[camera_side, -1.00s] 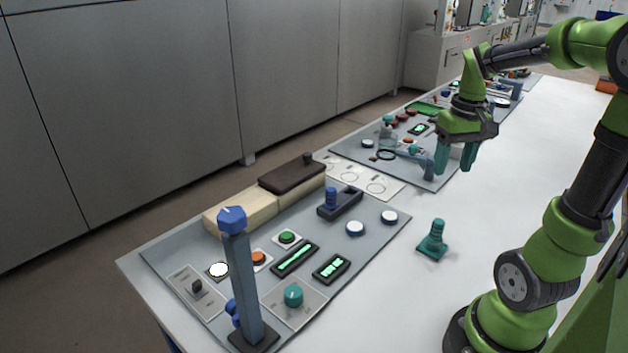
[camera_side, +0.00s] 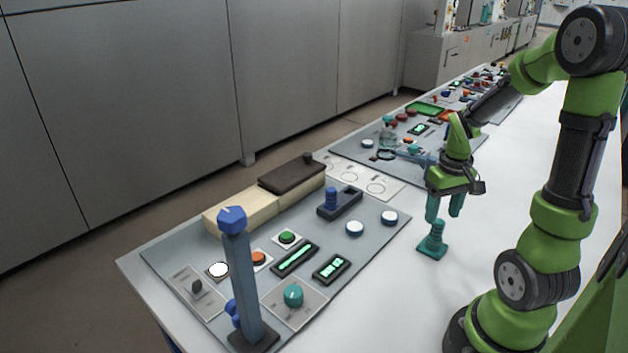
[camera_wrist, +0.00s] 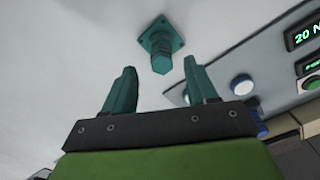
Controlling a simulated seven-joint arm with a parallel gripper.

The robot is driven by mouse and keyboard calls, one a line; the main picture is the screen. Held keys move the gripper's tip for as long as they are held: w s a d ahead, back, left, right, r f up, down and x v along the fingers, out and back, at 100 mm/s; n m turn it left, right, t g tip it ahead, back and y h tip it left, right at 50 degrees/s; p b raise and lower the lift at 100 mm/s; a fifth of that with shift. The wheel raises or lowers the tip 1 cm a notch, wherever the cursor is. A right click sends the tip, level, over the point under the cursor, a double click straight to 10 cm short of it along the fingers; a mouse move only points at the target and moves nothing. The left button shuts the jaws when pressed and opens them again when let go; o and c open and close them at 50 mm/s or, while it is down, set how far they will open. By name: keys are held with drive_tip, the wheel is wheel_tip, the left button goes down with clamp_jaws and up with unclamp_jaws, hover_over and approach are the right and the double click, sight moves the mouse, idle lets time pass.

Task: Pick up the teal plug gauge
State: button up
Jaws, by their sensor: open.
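The teal plug gauge (camera_side: 433,240) stands upright on the white table, a ridged post on a square base. In the wrist view the plug gauge (camera_wrist: 161,45) lies ahead of the fingertips, about midway between their lines. My gripper (camera_side: 443,214) is open and empty, its teal fingers pointing down just above the plug gauge's top. In the wrist view my gripper (camera_wrist: 158,75) shows both fingers spread apart, with nothing between them. I cannot tell from the side view whether a finger overlaps the post or stands in front of it.
A grey control panel (camera_side: 376,235) with blue-white buttons (camera_side: 389,217), a teal knob (camera_side: 293,295) and a tall blue lever post (camera_side: 243,280) lies left of the gauge. A second panel (camera_side: 350,149) is behind. The white table (camera_side: 520,170) is clear behind and right.

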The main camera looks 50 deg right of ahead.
sight(439, 221)
wheel_tip(439, 221, down, 4)
drive_tip(key=shift+w+f, duration=0.1)
drive_tip(key=shift+c, duration=0.4)
clamp_jaws()
